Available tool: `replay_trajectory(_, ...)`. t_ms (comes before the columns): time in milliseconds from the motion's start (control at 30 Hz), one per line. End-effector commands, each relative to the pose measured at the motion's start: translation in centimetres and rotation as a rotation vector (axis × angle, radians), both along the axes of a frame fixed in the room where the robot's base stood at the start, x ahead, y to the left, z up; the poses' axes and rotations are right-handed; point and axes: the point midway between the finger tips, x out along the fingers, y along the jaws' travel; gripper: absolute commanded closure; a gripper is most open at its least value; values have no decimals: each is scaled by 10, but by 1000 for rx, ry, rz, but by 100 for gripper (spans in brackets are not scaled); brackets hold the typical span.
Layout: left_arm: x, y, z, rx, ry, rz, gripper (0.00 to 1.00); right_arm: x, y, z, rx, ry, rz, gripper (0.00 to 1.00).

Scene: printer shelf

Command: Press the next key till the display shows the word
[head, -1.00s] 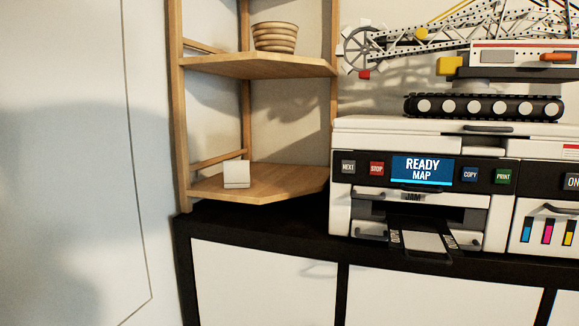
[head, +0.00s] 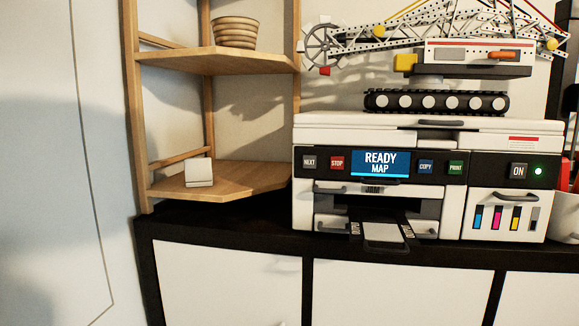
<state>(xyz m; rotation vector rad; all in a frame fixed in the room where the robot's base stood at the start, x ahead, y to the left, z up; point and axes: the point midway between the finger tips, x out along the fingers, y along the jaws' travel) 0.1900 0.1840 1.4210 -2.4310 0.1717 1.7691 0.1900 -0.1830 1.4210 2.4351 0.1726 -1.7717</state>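The printer (head: 420,135) stands on a dark-topped cabinet, right of centre in the head view. Its NEXT key (head: 309,162) is a dark key at the left end of the front panel. The display (head: 381,163) is blue and reads READY over MAP. The red STOP key (head: 337,163) is between NEXT and the display. The COPY key (head: 425,167) and the green PRINT key (head: 456,168) are right of the display. Neither of my grippers is in view.
A wooden corner shelf (head: 222,62) with a bowl (head: 236,32) and a small white block (head: 198,172) stands left of the printer. A model excavator (head: 440,70) sits on top of the printer. The output tray (head: 383,232) sticks out over the cabinet (head: 230,280). An ON key (head: 519,171) has a green light beside it.

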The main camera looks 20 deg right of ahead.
Motion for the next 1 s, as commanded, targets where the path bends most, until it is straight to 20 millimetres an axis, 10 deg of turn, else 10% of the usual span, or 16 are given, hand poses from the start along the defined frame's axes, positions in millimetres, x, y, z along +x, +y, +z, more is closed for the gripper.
replay_trajectory(233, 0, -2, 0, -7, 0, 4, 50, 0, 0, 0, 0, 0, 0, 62)
replay_trajectory(600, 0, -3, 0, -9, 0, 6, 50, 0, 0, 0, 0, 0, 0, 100)
replay_trajectory(1000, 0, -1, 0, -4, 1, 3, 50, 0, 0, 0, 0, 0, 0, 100)
